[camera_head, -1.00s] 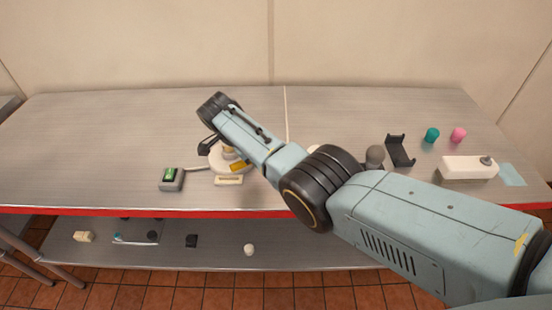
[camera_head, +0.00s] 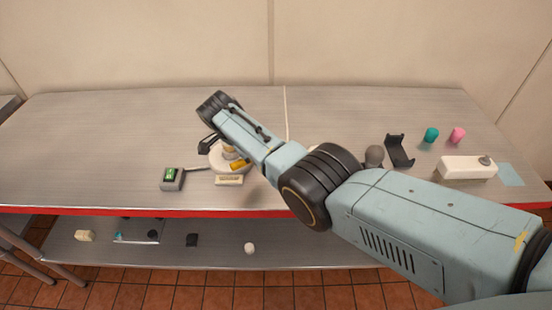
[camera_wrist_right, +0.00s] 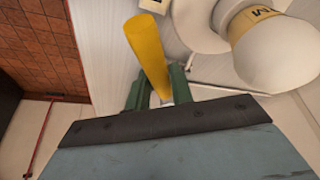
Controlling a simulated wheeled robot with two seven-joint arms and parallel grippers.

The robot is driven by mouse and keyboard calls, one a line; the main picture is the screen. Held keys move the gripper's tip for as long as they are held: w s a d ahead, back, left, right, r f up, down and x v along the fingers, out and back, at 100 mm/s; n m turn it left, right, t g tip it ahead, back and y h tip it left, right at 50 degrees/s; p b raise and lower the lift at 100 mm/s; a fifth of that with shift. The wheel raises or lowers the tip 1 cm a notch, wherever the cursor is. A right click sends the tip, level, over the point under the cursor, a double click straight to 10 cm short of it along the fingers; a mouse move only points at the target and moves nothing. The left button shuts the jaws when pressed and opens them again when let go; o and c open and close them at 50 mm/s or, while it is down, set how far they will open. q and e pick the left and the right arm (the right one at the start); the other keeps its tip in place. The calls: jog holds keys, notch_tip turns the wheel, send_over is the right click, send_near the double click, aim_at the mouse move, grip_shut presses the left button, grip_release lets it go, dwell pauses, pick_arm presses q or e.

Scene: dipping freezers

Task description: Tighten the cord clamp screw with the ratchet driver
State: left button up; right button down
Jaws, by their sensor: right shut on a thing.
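My right arm reaches in from the right over the steel table. In the right wrist view my right gripper (camera_wrist_right: 160,95) is shut on a yellow-handled tool (camera_wrist_right: 148,50), which appears to be the ratchet driver. The yellow handle also shows in the head view (camera_head: 238,165), beside a round white piece (camera_head: 219,160) with a cream part on it. In the wrist view this cream rounded part (camera_wrist_right: 275,50) with a yellow label is right of the handle. The clamp screw and the driver's tip cannot be made out. My left gripper is not in view.
A small grey device with a green screen (camera_head: 172,178) stands left of the white piece, with a cable between them. A white block (camera_head: 229,180) lies in front. At right are a black stand (camera_head: 399,151), teal and pink pieces, and a white box (camera_head: 466,168). The table's left is clear.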

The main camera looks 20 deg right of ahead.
jog(key=shift+r, duration=0.15)
jog(key=shift+r+p, duration=1.95)
jog(key=shift+p, duration=0.05)
jog(key=w+d+r+n+t+b, duration=0.2)
jog(key=d+r+n+b, duration=0.35)
jog(key=d, duration=0.45)
jog(key=s+f+n+y+b, duration=0.1)
jog(key=s+n, duration=0.3)
jog(key=s, duration=0.5)
jog(key=s+f+n+t+y+b, duration=0.1)
jog(key=s+f+n+y+b, duration=0.1)
jog(key=s, duration=0.7)
jog(key=n+y+b, duration=0.1)
jog(key=n+b, duration=0.1)
jog(key=n, duration=0.1)
jog(key=shift+f, duration=0.25)
